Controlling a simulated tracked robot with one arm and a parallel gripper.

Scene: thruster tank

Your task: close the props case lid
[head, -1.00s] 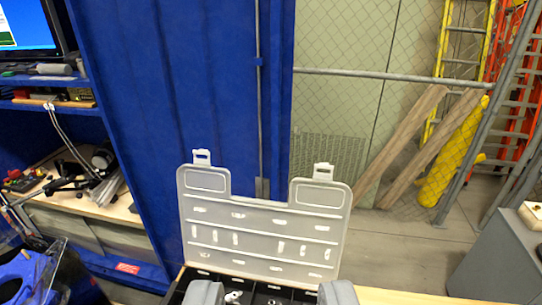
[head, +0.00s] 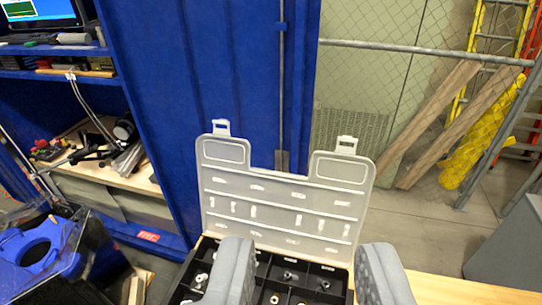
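The props case (head: 339,287) is a black compartmented box on a wooden table, with small metal and white parts in its compartments. Its translucent grey lid (head: 272,215) stands open, upright at the far side of the case. Two latches (head: 221,127) stick up from the lid's top edge. My gripper (head: 302,262) is at the bottom of the view, in front of the lid and over the case. Its two grey fingers are wide apart with nothing between them. They hide parts of the case's left and right sides.
A blue cabinet panel (head: 240,70) stands behind the lid. Blue shelves (head: 60,75) with cables and tools are at the left. A wire fence (head: 400,60), wooden planks (head: 440,125) and ladders are at the back right. The table (head: 450,289) is bare to the right of the case.

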